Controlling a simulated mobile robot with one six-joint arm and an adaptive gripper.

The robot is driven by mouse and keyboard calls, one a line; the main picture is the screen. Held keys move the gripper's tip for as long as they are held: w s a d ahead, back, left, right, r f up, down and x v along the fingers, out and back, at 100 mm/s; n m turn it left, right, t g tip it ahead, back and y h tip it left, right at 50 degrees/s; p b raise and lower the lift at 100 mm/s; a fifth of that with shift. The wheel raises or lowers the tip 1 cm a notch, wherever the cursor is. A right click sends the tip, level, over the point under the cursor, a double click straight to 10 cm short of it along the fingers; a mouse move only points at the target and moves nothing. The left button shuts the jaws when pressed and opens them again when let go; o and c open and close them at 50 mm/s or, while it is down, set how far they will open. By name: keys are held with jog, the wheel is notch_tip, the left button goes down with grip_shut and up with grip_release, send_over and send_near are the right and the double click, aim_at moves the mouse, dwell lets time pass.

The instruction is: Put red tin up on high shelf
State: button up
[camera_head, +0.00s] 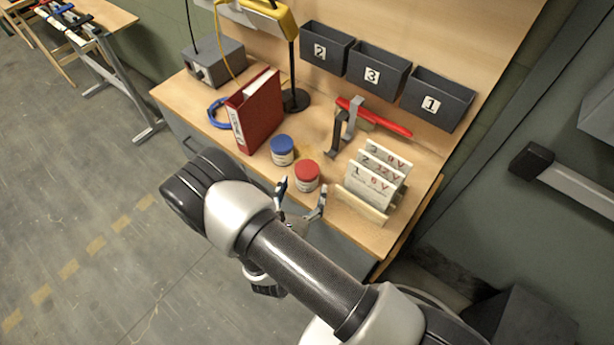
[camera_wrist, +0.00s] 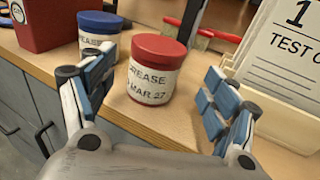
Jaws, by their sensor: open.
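The red tin (camera_head: 306,176) has a red lid and a white label, and stands upright near the front edge of the wooden workbench (camera_head: 262,172). In the wrist view the red tin (camera_wrist: 155,72) shows the label words "GREASE" and "MAR 27". My gripper (camera_head: 302,200) is open and empty, just in front of the red tin. In the wrist view the two fingers of my gripper (camera_wrist: 155,100) stand apart to the left and right of the tin, with the tin beyond them. No high shelf can be made out for certain.
A blue-lidded tin (camera_head: 282,150) stands close left of the red tin. A red binder (camera_head: 256,110) is behind left. A holder with white test cards (camera_head: 372,188) stands close right. Numbered dark bins (camera_head: 378,72) hang on the back panel. Dark brackets (camera_head: 341,130) stand behind.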

aim_at(307, 173)
jog(key=x, duration=0.3)
jog(key=b+x, duration=0.1)
jog(key=x, duration=0.1)
jog(key=shift+w+a+r, duration=0.1)
jog(key=shift+w+r, duration=0.1)
jog(key=shift+w, duration=0.25)
jog(key=shift+c, duration=0.4)
jog(key=c, duration=1.3)
